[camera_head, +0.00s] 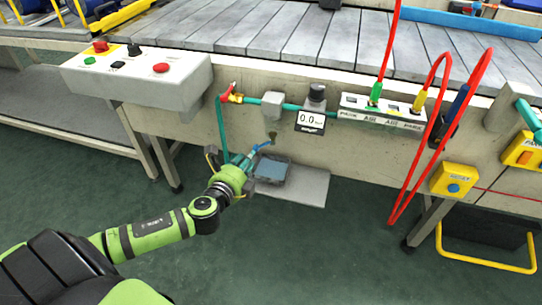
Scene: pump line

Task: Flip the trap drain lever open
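A small blue lever-like part (262,146) shows low on the side of the beige line frame; I take it to be the trap drain lever, but it is too small to be sure of its position. My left gripper (243,164), on a green and black arm from the lower left, is close in front of it and just below it. I cannot tell whether they touch. The fingers are small and overlap the teal pipe end and the tray behind, so their opening is unclear. My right gripper is out of view.
A teal pipe with a red-handled valve (227,92) runs to a gauge (311,121) reading 0.0. A blue-grey tray (272,171) lies below. Red hoses (410,180) loop at the right. A button box (140,75) juts out at upper left. Green floor is free in front.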

